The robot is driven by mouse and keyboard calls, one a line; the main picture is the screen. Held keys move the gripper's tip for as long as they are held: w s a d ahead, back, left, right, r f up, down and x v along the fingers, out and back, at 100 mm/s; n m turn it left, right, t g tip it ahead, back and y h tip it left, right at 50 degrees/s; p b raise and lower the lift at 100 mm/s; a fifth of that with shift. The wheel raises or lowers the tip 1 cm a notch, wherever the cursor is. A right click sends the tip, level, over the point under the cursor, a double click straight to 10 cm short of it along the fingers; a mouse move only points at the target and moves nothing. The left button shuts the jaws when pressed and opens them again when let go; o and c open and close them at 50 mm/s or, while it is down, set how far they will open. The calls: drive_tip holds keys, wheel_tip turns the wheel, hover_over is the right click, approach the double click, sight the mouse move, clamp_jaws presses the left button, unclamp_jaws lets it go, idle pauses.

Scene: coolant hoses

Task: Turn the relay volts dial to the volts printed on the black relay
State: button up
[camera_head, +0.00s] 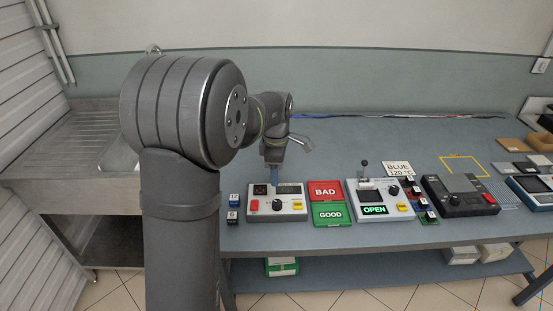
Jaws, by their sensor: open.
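A light grey tester (290,215) with a red button, displays and a yellow label stands on the bench left of the BAD and GOOD mats. It has a black dial (277,205) on its front; its pointer and markings are too small to read. My gripper (273,168) is open, pointing down just behind the tester's top edge, apart from the dial. A narrow bluish piece shows below it; I cannot tell what it is. Small dark blocks, perhaps relays, stand by the middle device, one of them black-looking (410,181). Their print is unreadable.
The red BAD mat (325,191) and green GOOD mat (330,213) lie right of the tester. A second grey device (376,212) reads OPEN. A black device (460,207) is further right. Two small blocks (234,200) stand left. The bench behind is mostly clear.

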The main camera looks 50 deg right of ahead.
wheel_tip(320, 180, up, 4)
hover_over(277, 202)
drive_tip(key=shift+s+a+r, duration=0.2)
drive_tip(key=shift+s+a, duration=0.05)
drive_tip(key=shift+a, duration=0.15)
idle(0.3)
drive_tip(key=f, duration=1.7)
drive_tip(key=shift+w+d+f, duration=0.2)
drive_tip(key=shift+d+f, duration=0.05)
drive_tip(key=shift+d, duration=0.1)
drive_tip(key=shift+r, duration=0.1)
